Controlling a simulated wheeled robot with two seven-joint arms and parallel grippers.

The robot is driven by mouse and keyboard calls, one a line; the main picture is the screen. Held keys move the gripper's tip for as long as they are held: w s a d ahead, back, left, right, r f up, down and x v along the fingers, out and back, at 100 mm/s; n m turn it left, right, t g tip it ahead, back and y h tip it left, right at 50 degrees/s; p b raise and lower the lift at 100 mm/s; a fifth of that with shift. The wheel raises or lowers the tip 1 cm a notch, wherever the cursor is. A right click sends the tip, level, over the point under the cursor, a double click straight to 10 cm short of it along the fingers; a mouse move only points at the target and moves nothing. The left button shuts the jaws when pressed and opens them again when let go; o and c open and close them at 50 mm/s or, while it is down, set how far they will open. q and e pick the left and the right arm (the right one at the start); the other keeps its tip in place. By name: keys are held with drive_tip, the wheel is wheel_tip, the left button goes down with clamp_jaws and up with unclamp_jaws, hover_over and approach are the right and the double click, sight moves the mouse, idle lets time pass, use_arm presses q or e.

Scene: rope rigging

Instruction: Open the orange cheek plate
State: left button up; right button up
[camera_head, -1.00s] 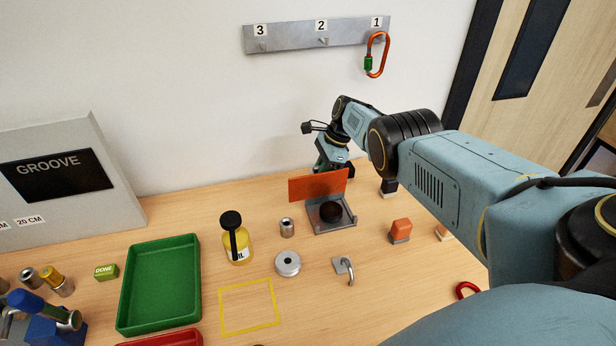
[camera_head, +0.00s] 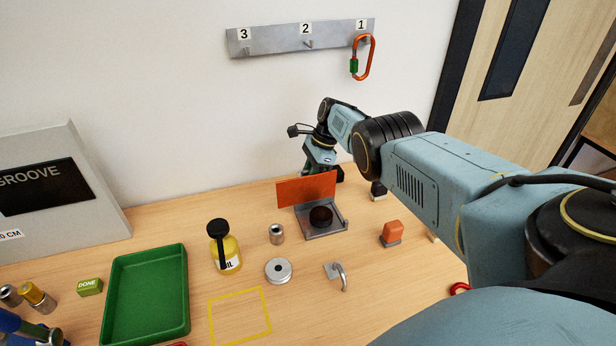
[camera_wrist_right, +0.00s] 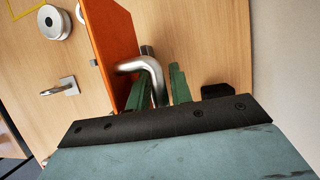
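The orange cheek plate (camera_head: 307,188) stands upright along the back of a grey metal base (camera_head: 338,226) with a dark round part (camera_head: 321,216) on it. In the right wrist view, the plate (camera_wrist_right: 110,45) shows as a tilted orange panel. My right gripper (camera_head: 320,173) is behind the plate, its fingertips mostly hidden by it. In the wrist view, my right gripper's green fingers (camera_wrist_right: 163,88) stand apart, with a bent silver bar (camera_wrist_right: 150,66) between them, beside the plate. A gap shows between bar and right finger. My left gripper is out of view.
An oil bottle (camera_head: 224,246), a small metal cylinder (camera_head: 277,234), a silver disc (camera_head: 278,271) and a bent hook (camera_head: 338,274) stand left and front of the base. An orange block (camera_head: 392,233) is to its right. A green tray (camera_head: 147,296) is further left.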

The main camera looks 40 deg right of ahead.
drive_tip(key=p+v, duration=0.6)
drive_tip(key=v, duration=0.6)
drive_tip(key=shift+s+d+r, duration=0.1)
drive_tip(key=shift+d+r, duration=0.2)
drive_tip(key=shift+r, duration=0.35)
